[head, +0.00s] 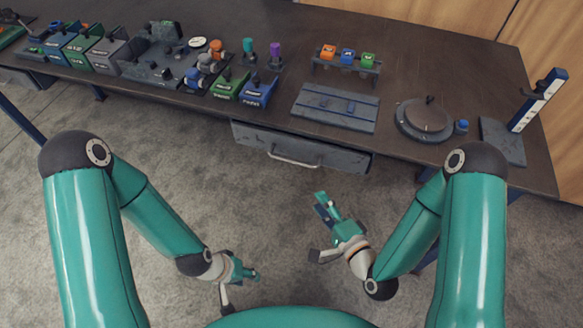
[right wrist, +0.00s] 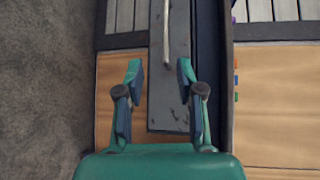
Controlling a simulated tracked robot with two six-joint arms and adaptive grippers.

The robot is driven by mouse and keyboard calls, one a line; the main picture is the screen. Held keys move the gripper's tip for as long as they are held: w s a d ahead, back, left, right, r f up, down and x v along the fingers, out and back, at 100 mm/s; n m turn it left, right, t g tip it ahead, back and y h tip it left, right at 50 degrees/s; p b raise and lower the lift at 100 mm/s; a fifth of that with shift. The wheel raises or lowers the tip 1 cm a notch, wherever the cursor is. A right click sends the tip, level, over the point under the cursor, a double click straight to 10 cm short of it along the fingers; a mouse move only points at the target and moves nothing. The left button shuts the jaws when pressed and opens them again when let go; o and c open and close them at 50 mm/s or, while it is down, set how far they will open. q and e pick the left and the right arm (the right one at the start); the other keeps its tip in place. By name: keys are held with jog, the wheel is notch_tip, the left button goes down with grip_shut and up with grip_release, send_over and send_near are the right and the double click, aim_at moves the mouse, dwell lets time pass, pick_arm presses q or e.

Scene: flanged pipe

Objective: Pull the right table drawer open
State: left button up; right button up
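The right table drawer (head: 345,160) is a worn grey drawer under the table's front edge, with a pale bar handle (head: 294,162). I cannot tell whether it is fully closed. The right wrist view shows the drawer front (right wrist: 168,108) and its handle (right wrist: 166,35) ahead of the fingers. My right gripper (head: 318,228) is open and empty, in front of and apart from the handle; its spread fingers show in the right wrist view (right wrist: 160,75). My left gripper (head: 243,287) is open and empty, low over the floor, away from the drawer.
The dark table (head: 440,65) carries small bins (head: 85,45), a rack with coloured blocks (head: 347,62), a grey plate (head: 335,108), a round disc (head: 424,118) and an upright post (head: 538,100). Another drawer (head: 20,78) is at the far left. The carpet before the drawer is clear.

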jog(key=b, duration=1.1)
send_near(292, 160)
jog(key=x, duration=0.9)
jog(key=shift+w+f, duration=0.15)
jog(key=shift+f, duration=0.25)
jog(key=shift+w+a, duration=0.25)
jog(key=shift+w, duration=0.15)
jog(key=shift+f, duration=0.1)
grip_shut()
